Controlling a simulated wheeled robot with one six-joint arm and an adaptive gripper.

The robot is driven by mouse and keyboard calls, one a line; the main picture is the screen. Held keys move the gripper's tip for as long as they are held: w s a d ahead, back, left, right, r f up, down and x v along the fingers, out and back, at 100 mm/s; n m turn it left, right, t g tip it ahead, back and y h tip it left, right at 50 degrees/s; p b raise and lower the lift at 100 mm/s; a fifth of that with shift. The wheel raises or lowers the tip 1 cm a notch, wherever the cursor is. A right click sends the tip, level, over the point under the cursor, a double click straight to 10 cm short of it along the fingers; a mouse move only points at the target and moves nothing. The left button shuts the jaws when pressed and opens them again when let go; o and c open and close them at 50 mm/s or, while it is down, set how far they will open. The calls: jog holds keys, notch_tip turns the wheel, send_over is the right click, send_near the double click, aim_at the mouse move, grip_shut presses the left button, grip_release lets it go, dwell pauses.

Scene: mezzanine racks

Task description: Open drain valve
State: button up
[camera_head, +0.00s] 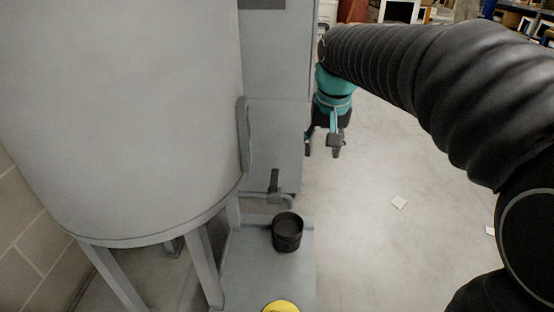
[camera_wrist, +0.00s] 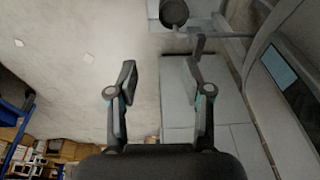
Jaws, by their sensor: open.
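A drain pipe (camera_head: 256,195) runs out low beside the large grey tank and bends down at its right end. A dark valve lever (camera_head: 274,181) stands up from this pipe, across its line. In the wrist view the lever (camera_wrist: 199,47) lies beyond the right finger, near the pipe (camera_wrist: 226,33). My gripper (camera_head: 322,148) hangs to the right of and higher in the picture than the lever, apart from it. Its two fingers (camera_wrist: 160,76) are spread, with nothing between them. A black bucket (camera_head: 287,235) stands near the pipe's outlet; it also shows in the wrist view (camera_wrist: 173,12).
The grey tank (camera_head: 120,110) on legs fills the left. A grey cabinet (camera_head: 272,130) stands between the tank and my gripper. A yellow round object (camera_head: 281,307) is at the bottom edge. Open floor (camera_head: 400,240) lies to the right, with small pale sheets on it.

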jog(key=w+a+f+g, duration=0.1)
jog(key=w+a+f, duration=0.2)
jog(key=w+a, duration=0.35)
jog(key=g, duration=0.1)
send_near(275, 177)
jog(key=f, duration=1)
jog(key=shift+w+a+f+b, duration=0.2)
jog(key=shift+a+b, duration=0.1)
jog(key=shift+b, duration=0.1)
grip_shut()
